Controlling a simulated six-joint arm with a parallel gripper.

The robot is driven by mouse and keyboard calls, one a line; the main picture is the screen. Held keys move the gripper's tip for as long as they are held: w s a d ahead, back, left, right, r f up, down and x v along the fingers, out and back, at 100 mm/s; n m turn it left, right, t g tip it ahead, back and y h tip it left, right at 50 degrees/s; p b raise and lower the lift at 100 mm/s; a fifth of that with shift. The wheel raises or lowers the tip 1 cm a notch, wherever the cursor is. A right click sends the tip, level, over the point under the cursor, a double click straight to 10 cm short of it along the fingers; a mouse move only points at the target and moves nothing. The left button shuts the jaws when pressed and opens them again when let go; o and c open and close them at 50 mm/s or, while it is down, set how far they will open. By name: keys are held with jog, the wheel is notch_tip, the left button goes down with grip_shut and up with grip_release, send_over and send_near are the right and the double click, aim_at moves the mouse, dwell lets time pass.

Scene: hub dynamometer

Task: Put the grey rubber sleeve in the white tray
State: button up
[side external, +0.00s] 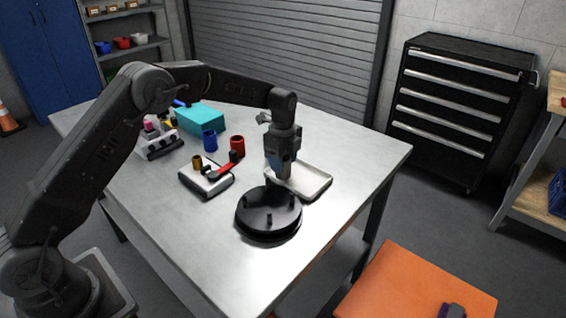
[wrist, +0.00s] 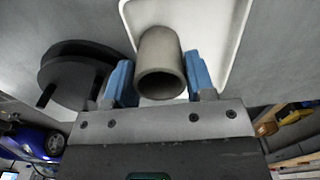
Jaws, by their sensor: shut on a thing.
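The grey rubber sleeve (wrist: 160,62) is a short hollow tube, seen in the wrist view between the two blue fingers of my gripper (wrist: 159,76). My gripper is shut on it. In the side external view my gripper (side external: 282,164) points down over the left part of the white tray (side external: 318,184), and the sleeve (side external: 285,172) shows only in small part below the fingers. The tray is shallow with a raised rim, and it also shows behind the sleeve in the wrist view (wrist: 222,35). I cannot tell the exact height of the sleeve above the tray.
A black round hub with upright studs (side external: 269,212) stands close in front of the tray. To the left are a small scale-like box (side external: 206,182) with a red-handled tool, a red cup (side external: 237,146), a blue cup (side external: 210,140) and a teal box (side external: 200,118). The table's right side is clear.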

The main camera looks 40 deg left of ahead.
jog(key=shift+f, duration=0.5)
jog(key=shift+f, duration=0.15)
jog(key=o, duration=0.9)
jog(key=shift+c, duration=0.2)
